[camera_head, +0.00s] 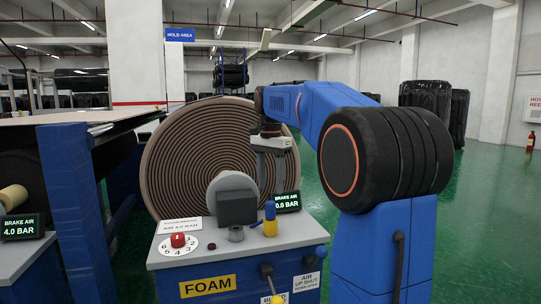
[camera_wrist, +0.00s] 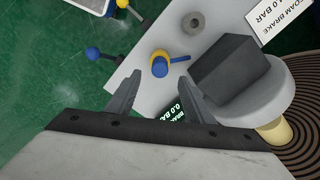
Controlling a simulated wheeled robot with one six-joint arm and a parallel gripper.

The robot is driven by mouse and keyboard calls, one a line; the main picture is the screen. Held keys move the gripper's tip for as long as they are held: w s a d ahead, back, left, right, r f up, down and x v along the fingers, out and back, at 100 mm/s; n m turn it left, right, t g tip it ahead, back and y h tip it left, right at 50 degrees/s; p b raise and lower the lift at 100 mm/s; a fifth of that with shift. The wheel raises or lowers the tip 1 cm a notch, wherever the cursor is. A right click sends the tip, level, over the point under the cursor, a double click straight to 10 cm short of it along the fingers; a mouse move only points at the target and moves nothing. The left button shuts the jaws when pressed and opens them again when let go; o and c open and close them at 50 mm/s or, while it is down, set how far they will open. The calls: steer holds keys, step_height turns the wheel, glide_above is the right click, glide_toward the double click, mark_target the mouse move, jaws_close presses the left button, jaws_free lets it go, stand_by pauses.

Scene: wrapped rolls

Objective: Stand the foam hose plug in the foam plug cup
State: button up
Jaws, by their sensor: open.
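A blue-and-yellow piece (camera_head: 270,228), which looks like the foam hose plug, is upright on the grey console top. In the wrist view the plug (camera_wrist: 160,66) shows a round blue end, a yellow collar and a blue bar pointing right. A short grey ring with a dark hole (camera_head: 235,234), which looks like the foam plug cup, is left of it; the cup (camera_wrist: 193,22) is empty in the wrist view. My gripper (camera_head: 271,186) is open and empty above the plug. In the wrist view its fingertips (camera_wrist: 157,80) are spread, with the plug just beyond them.
A dark block (camera_head: 237,207) on a grey round hub stands behind the cup, before the large wound roll (camera_head: 200,140). A brake air display (camera_head: 287,203) is right of the block. A red knob (camera_head: 178,240) is at left. A blue-knobbed lever (camera_head: 320,251) sticks out right.

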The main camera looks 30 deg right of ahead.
step_height(320, 180, up, 10)
steer(key=shift+f, duration=0.15)
stand_by(0.7)
